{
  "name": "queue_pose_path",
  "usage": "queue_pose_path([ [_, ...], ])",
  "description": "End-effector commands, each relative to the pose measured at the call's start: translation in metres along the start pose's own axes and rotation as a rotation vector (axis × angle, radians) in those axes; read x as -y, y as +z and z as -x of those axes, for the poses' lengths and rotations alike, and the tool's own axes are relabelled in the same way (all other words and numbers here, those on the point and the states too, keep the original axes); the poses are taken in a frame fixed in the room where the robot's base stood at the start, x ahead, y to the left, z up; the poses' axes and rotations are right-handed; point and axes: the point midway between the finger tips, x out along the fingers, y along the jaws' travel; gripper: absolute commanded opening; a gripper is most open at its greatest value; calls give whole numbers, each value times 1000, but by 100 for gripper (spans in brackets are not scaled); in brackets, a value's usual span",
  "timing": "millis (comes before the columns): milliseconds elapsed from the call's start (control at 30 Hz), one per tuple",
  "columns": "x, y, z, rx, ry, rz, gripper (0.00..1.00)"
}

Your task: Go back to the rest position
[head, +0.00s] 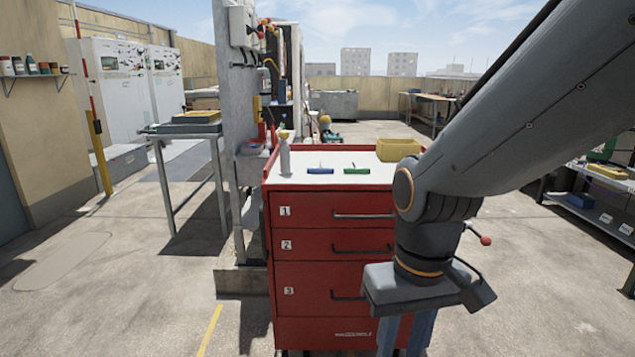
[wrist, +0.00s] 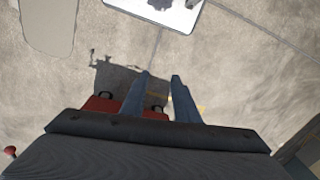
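My gripper (head: 408,340) hangs pointing down in front of the right side of the red drawer cabinet (head: 300,245). Its tips are cut off by the bottom edge of the head view. In the wrist view my gripper (wrist: 162,78) shows two blue-grey fingers standing apart, with bare floor seen between them. It is open and holds nothing. My forearm comes in from the upper right of the head view and hides the cabinet's right side.
On the cabinet's white top stand a grey bottle (head: 285,155), a blue item (head: 320,170), a green item (head: 356,171) and a yellow bin (head: 398,149). A table (head: 180,131) stands at left, a shelf (head: 592,212) at right. Floor (head: 110,290) at front left is clear.

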Motion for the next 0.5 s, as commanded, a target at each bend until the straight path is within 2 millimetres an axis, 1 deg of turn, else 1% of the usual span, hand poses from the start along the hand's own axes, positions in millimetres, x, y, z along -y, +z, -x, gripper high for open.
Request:
queue_pose_path([
  [33, -4, 2, 11, 2, 3, -14, 28],
  [167, -16, 4, 27, 2, 10, -53, 28],
  [400, -43, 11, 60, 5, 26, -133, 28],
  [500, -53, 14, 70, 6, 31, -162, 28],
])
